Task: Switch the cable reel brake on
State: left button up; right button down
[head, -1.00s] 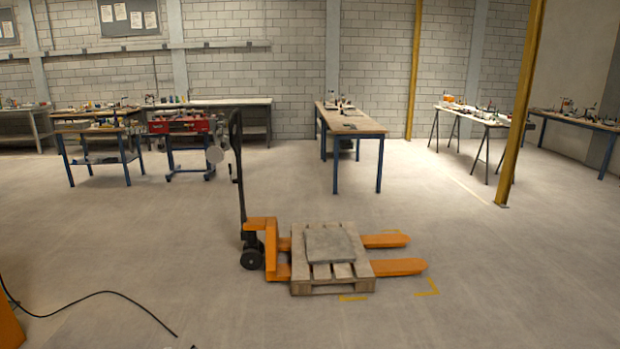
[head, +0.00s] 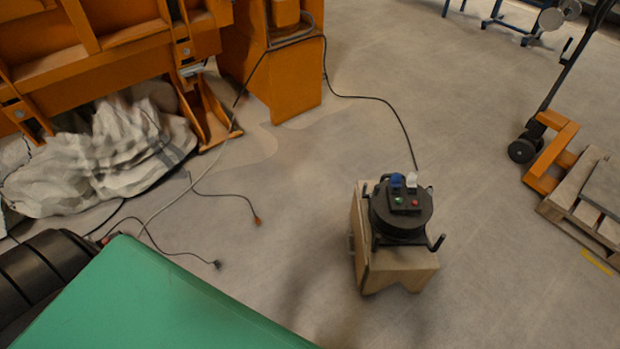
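A black cable reel (head: 401,212) stands on a cardboard-brown box (head: 395,268) on the floor, right of the middle in the head view. Its top has a blue cap (head: 397,181), a white cap (head: 412,180), a green button (head: 398,200) and a red button (head: 415,202). A black handle part (head: 437,243) sticks out at its lower right. I cannot tell which part is the brake or how it is set. A black cable runs from the reel up to the orange machine. Neither of my grippers is in view.
A large orange machine (head: 290,85) stands at the upper left, with crumpled pale sacks (head: 95,160) beside it. Loose cable ends (head: 257,219) lie on the floor. A green surface (head: 150,305) fills the lower left. A pallet truck (head: 552,150) stands at the right. Floor around the box is mostly clear.

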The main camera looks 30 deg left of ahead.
aim_at(365, 189)
jog(key=u, duration=0.4)
jog(key=i+j+z, duration=0.1)
jog(key=i+j, duration=1.1)
